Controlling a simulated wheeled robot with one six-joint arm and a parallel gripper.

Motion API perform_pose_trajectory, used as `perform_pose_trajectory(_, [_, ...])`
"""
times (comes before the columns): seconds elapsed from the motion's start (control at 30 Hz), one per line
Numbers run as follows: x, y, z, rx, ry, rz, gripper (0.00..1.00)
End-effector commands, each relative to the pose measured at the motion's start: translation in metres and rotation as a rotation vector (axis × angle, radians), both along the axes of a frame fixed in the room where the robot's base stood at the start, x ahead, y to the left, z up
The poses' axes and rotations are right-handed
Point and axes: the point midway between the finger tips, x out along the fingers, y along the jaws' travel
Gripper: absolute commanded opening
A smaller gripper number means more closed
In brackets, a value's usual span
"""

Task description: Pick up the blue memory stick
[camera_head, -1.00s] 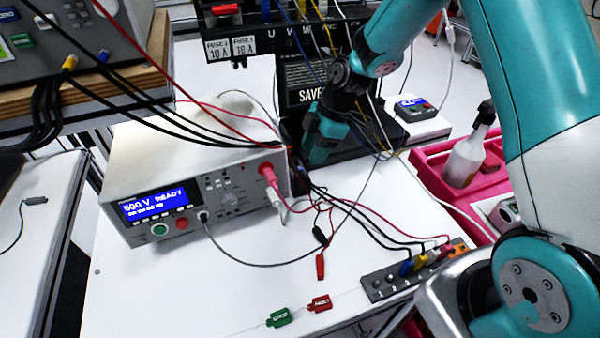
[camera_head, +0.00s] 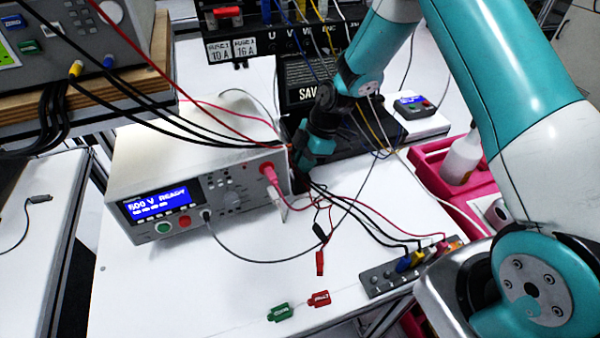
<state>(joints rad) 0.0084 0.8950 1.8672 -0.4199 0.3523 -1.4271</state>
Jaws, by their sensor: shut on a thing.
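My gripper (camera_head: 302,172) points down beside the right rear side of the white tester (camera_head: 215,135), in front of the dark laptop-like case. Its teal body shows, but its fingertips are small, dark and partly lost against the tester's edge and the cables. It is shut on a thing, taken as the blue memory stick. The stick itself cannot be made out between the fingers, and I see no other clear view of it.
Red, black and grey cables cross the white table (camera_head: 220,290) near my gripper. A socket strip (camera_head: 385,280) with coloured plugs lies at right. Green (camera_head: 281,312) and red (camera_head: 318,299) tags lie in front. A pink bin (camera_head: 430,165) with a bottle stands at right.

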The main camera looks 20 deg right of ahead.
Motion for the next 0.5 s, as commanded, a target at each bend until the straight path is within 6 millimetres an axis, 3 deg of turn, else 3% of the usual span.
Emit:
perform_pose_trajectory(0.33, [0.000,0.000,0.004,0.000,-0.001,0.000,0.00])
perform_pose_trajectory(0.5, [0.001,0.000,0.018,0.000,-0.003,0.000,0.00])
